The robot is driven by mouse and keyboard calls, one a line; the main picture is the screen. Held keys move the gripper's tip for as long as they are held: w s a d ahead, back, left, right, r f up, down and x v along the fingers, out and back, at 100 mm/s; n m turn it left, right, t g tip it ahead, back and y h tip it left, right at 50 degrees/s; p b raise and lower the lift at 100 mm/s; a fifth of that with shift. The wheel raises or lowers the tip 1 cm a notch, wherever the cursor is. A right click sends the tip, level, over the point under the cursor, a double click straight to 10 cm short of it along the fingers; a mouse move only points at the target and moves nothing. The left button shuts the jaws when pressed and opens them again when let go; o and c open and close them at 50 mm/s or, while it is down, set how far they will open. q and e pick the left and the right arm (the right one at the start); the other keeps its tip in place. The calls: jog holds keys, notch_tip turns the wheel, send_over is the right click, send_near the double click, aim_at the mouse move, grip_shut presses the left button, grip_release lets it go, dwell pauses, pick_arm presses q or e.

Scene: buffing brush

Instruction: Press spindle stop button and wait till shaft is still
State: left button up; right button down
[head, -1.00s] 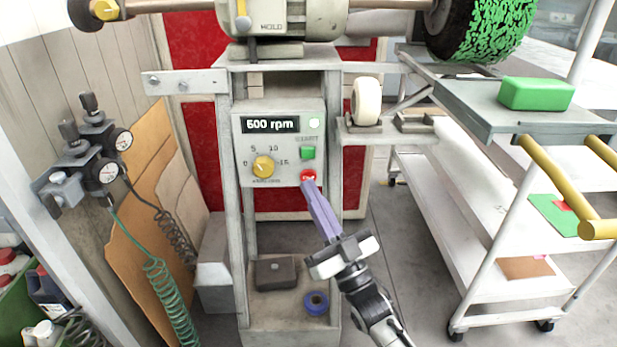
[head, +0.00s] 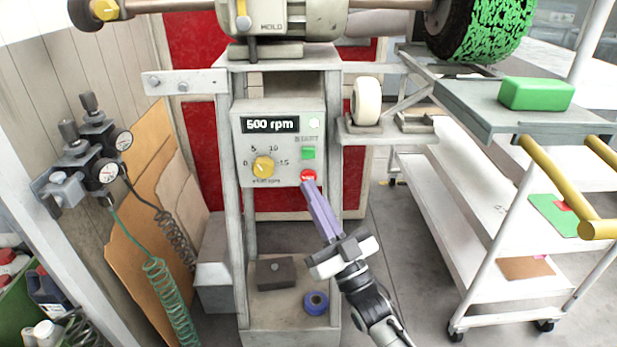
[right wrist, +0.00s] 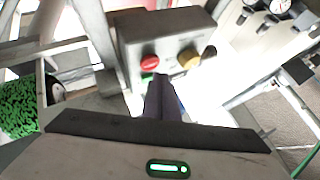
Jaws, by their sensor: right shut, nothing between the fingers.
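The control box (head: 245,150) on the machine has a display (head: 270,124) reading 500 rpm, a lit indicator (head: 314,123), a green start button (head: 308,153), a red stop button (head: 308,175) and a yellow dial (head: 263,167). My right gripper (head: 309,187) is shut and empty, its purple fingertips just below the red button; I cannot tell whether they touch it. In the right wrist view the red button (right wrist: 150,62) shows beyond the fingers (right wrist: 162,98). The green-flecked brush wheel (head: 485,28) sits on the shaft (head: 385,8) at top right. My left gripper is out of view.
A grey shelf (head: 455,95) with a green block (head: 536,93) and a white cart (head: 480,240) with yellow handles (head: 560,190) stand at right. Gauges (head: 105,170) and a green coiled hose (head: 165,290) are at left. Blue tape (head: 316,302) lies on the machine base.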

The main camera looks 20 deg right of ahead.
jog(key=shift+w, duration=0.15)
jog(key=shift+w+d, duration=0.15)
jog(key=shift+w, duration=0.15)
jog(key=shift+w+d+b, duration=0.1)
jog(key=shift+w+b, duration=0.25)
jog(key=shift+b, duration=0.1)
dwell(0.5)
jog(key=shift+s, duration=0.1)
jog(key=shift+s+a+p, duration=0.25)
jog(key=shift+s+p, duration=0.25)
jog(key=shift+s, duration=0.2)
jog(key=shift+s, duration=0.1)
jog(key=s+p, duration=0.1)
jog(key=s, duration=0.1)
jog(key=s+a+p, duration=0.1)
jog(key=s, duration=0.1)
jog(key=shift+s+a+p, duration=0.2)
jog(key=shift+s+p, duration=0.1)
